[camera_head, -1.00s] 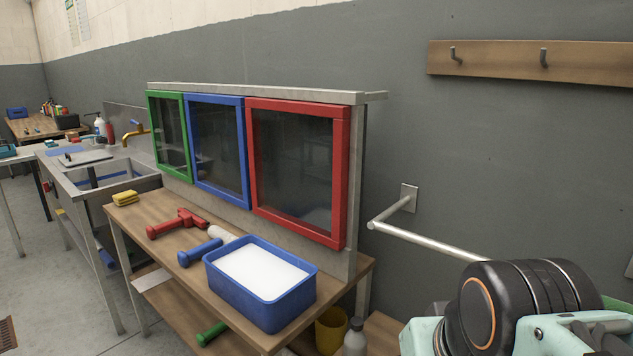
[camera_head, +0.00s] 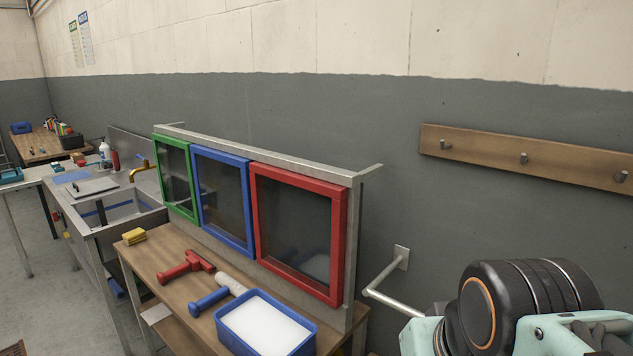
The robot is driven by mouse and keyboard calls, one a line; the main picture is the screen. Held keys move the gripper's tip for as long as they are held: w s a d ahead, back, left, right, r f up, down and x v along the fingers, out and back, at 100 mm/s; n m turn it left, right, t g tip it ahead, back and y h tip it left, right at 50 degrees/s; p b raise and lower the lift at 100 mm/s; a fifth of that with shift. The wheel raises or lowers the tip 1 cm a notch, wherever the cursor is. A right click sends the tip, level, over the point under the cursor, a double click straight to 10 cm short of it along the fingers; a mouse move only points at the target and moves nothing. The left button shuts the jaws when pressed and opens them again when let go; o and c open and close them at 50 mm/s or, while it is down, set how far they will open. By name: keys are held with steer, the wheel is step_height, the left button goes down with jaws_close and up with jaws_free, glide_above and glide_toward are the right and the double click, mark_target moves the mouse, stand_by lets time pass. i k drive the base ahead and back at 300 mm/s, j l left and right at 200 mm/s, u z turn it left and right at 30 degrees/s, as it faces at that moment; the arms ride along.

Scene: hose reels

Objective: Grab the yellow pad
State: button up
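The yellow pad (camera_head: 134,236) is a small block, seemingly a stack of two layers. It lies on the far left end of the wooden table (camera_head: 150,262), near the sink. My arm shows as a black and pale green joint at the lower right. My gripper's fingers are not in view, and no part of my arm is near the pad.
Framed panels, green, blue and red (camera_head: 340,240), rise behind.

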mark_target(137, 235)
steer(key=u, duration=1.3)
steer(key=i+j+u, duration=0.5)
steer(key=i+j, duration=0.6)
steer(key=i, duration=0.3)
steer(key=i+j, duration=0.2)
steer(key=i, duration=0.35)
steer(key=i+z, duration=0.2)
steer(key=i, duration=0.95)
